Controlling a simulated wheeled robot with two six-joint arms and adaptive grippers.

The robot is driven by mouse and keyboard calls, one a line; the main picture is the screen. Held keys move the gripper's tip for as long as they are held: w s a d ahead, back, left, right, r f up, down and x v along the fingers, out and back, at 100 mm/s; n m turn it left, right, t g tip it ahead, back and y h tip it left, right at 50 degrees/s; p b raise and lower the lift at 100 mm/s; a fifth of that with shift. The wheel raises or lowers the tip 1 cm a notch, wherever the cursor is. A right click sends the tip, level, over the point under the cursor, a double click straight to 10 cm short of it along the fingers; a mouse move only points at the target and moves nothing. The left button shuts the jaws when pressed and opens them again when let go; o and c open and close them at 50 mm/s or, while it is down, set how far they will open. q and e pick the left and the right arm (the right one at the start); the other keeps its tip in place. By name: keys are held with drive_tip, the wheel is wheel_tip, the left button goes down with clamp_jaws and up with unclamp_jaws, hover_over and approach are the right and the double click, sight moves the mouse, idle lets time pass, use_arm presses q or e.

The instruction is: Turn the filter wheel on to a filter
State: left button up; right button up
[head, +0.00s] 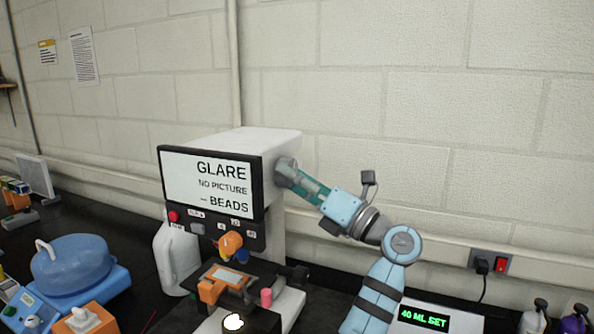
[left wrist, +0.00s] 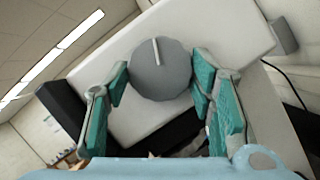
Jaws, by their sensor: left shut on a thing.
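A white instrument (head: 270,146) stands against the wall. Its black-framed screen (head: 208,182) reads "GLARE NO PICTURE – BEADS". A grey round knob with a scalloped rim, which looks like the filter wheel (left wrist: 162,72), is on its side; its white pointer line points almost straight up in the left wrist view. My left gripper (head: 297,178) is at the instrument's right side, shut on this knob, with a teal finger on each side of it in the left wrist view (left wrist: 160,84). My right gripper is not in view.
Below the screen are a red button (head: 173,216), an orange and blue turret (head: 231,243) and a stage with an orange clip (head: 210,290). A white jug (head: 176,258) stands close left. A blue-lidded device (head: 72,265) is further left. A "40 ML SET" display (head: 423,317) is at the lower right.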

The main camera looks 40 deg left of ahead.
use_arm(q)
drive_tip(key=shift+s+r+m+t+h+p, duration=0.15)
drive_tip(key=shift+m+t+h+p, duration=0.45)
drive_tip(key=shift+m, duration=1.75)
drive_tip(key=shift+w+r+m+t+h+p, duration=0.15)
drive_tip(key=shift+m+t+h, duration=0.5)
drive_tip(key=shift+m, duration=1.65)
drive_tip(key=shift+s+r+m+t+h+p, duration=0.25)
drive_tip(key=shift+m+h, duration=0.7)
drive_tip(key=shift+m, duration=1.4)
drive_tip(key=shift+w, duration=0.1)
drive_tip(key=o, duration=1.1)
drive_tip(key=shift+o, duration=0.2)
